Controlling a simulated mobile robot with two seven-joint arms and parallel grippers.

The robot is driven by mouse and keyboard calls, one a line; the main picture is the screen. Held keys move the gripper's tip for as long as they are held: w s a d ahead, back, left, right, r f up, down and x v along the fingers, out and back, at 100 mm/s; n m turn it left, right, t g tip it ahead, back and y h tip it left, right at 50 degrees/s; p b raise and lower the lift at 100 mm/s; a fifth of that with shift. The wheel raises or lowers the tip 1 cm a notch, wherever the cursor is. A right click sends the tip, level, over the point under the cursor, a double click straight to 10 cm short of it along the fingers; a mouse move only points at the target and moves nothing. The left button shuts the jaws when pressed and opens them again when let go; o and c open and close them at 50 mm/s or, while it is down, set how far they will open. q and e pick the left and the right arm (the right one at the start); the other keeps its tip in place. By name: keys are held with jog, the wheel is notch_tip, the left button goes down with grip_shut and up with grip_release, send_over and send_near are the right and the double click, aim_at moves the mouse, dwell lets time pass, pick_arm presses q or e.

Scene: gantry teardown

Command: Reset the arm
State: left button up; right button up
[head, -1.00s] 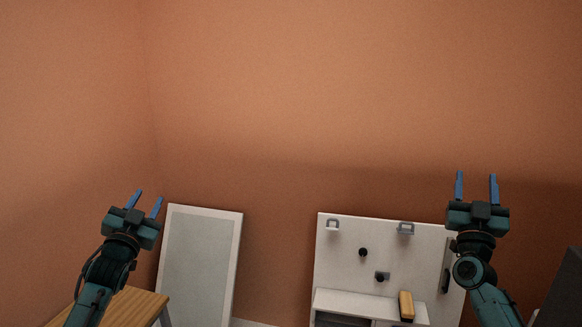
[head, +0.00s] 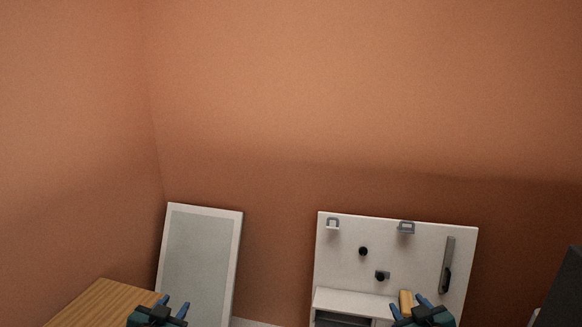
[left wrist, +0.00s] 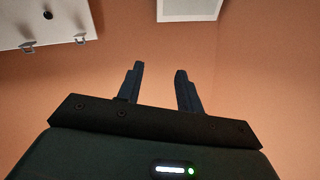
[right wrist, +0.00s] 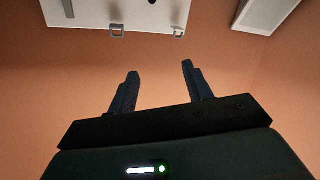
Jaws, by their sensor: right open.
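My left gripper (head: 172,304) is low in the head view, in front of the wooden table's right end. Its two fingers stand apart with nothing between them, as the left wrist view (left wrist: 157,80) also shows. My right gripper (head: 407,301) is at the bottom of the head view, in front of the white panel (head: 400,255). Its fingers are spread and empty in the right wrist view (right wrist: 160,75). Most of both arms is below the head picture's edge.
The white panel carries hooks (head: 406,227), black knobs (head: 363,251) and a dark-handled tool (head: 446,270). A yellow-orange block (head: 405,299) is on its shelf, partly behind my right gripper. A framed board (head: 201,250) leans at the wall. A wooden table (head: 95,305) is at lower left.

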pick_arm(q)
jog(key=s+d+f+g+h, duration=0.1)
jog(key=s+d+f, duration=0.2)
jog(key=s, duration=0.6)
jog(key=s+d+f+g+h, duration=0.1)
jog(key=s+d+f, duration=0.3)
jog(key=s, duration=0.6)
jog(key=s+d+f+g, duration=0.2)
jog(key=s+d+f, duration=0.2)
jog(key=s, duration=0.6)
jog(key=shift+d+n+h, duration=0.4)
jog(key=shift+d, duration=0.45)
pick_arm(e)
jog(key=s+a+f+g+y, duration=0.1)
jog(key=s+a+f, duration=0.2)
jog(key=s, duration=0.6)
jog(key=s+a+f+g+y, duration=0.1)
jog(key=s+a+f, duration=0.3)
jog(key=s, duration=0.6)
jog(key=s+a+f+g, duration=0.2)
jog(key=s+a+f, duration=0.2)
jog(key=s, duration=0.6)
jog(key=shift+a+m+y, duration=0.4)
jog(key=shift+a, duration=0.45)
pick_arm(q)
jog(key=shift+f, duration=0.1)
pick_arm(e)
jog(key=shift+f, duration=0.1)
